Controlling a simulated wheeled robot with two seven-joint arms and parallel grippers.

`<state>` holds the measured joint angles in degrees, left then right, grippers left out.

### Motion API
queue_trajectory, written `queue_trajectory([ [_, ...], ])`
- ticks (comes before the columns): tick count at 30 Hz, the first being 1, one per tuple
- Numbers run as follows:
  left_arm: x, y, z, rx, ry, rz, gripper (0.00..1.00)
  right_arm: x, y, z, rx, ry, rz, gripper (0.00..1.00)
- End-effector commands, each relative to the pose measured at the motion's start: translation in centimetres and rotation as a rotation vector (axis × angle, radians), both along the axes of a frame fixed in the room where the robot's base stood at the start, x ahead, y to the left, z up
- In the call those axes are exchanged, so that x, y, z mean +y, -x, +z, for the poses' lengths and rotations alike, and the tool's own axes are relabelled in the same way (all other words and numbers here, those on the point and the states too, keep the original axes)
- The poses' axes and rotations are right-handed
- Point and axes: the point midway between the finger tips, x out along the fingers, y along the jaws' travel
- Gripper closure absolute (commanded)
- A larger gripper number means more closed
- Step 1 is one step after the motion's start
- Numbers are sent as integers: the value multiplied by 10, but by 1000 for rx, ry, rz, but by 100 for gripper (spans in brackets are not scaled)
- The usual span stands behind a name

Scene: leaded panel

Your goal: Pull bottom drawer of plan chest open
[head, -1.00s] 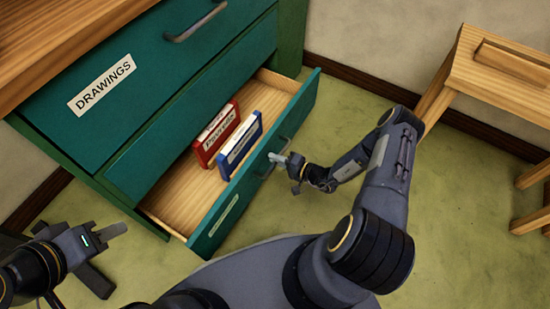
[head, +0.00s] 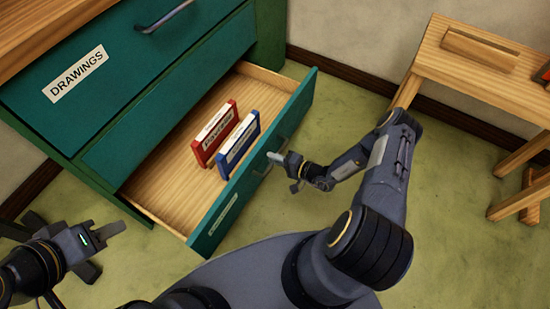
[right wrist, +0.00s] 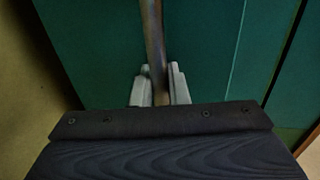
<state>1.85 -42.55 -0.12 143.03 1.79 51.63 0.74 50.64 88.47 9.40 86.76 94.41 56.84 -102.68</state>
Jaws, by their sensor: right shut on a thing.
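The plan chest (head: 110,110) is green with a wooden top and stands at the upper left in the head view. Its bottom drawer (head: 215,222) is pulled well out, showing a pale wood inside. My right gripper (head: 277,158) is at the drawer's front and shut on its bar handle (head: 262,171). In the right wrist view the handle (right wrist: 153,40) runs between the two grey fingers (right wrist: 158,88). My left gripper (head: 108,234) is at the lower left, apart from the chest. The gap between its fingers is hard to judge.
A red box (head: 212,136) and a blue box (head: 238,143) stand upright in the drawer. The drawer above, labelled DRAWINGS (head: 76,73), is closed. A wooden stool (head: 480,65) stands at the right.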

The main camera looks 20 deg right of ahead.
Motion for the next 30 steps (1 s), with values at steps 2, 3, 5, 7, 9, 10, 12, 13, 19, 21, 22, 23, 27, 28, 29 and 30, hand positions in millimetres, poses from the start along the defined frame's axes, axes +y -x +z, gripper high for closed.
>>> queue_trajectory([
  [2,0,0,0,0,0,0,64,0,1,-1,2,0,1,100],
  [3,0,0,0,0,0,0,64,0,1,-1,2,0,1,100],
  [5,0,0,0,0,0,0,64,0,1,-1,2,0,1,100],
  [7,0,0,0,0,0,0,64,0,1,-1,2,1,1,82],
  [9,0,0,0,0,0,0,64,0,1,-1,2,1,1,73],
  [10,0,0,0,0,0,0,64,0,1,-1,2,1,1,69],
  [12,0,0,0,0,0,0,64,0,0,-1,1,0,1,67],
  [13,0,0,0,0,0,0,64,0,0,0,1,0,1,67],
  [19,0,0,1,0,0,0,64,-1,1,0,1,1,0,67],
  [21,0,0,3,0,0,0,64,-4,5,2,2,1,0,67],
  [22,0,0,4,0,0,0,64,-6,7,3,2,1,0,67],
  [23,0,0,6,0,0,0,64,-8,10,4,1,1,-1,67],
  [27,0,0,14,0,0,0,64,-24,29,10,3,2,-3,67],
  [28,0,0,15,0,0,0,64,-27,33,11,3,2,-3,67],
  [29,0,0,17,0,0,0,64,-30,37,12,1,2,-2,67],
  [30,0,0,18,0,0,0,64,-34,43,13,2,0,-3,67],
])
